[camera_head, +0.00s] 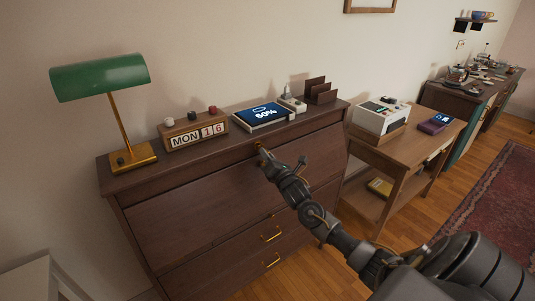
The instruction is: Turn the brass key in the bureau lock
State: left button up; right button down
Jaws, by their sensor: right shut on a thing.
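The dark wooden bureau (170,225) stands against the wall, with a sloped front and brass-handled drawers below. My right gripper (261,153) is at the upper front edge of the bureau, near its middle, shut on a small brass-coloured thing that I take for the key (258,146). The gripper covers most of it, and the lock is hidden behind it. I cannot tell how far the key is turned. My left gripper is not in view.
On the bureau top are a green-shaded lamp (100,78), a calendar block (193,136), a tablet reading 60% (263,115) and a brown letter rack (319,92). A side table (405,135) with a white device (380,117) stands to the right.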

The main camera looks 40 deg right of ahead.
jog(key=shift+r+m+h+p, duration=0.3)
jog(key=shift+m+p, duration=0.1)
jog(key=shift+m, duration=0.4)
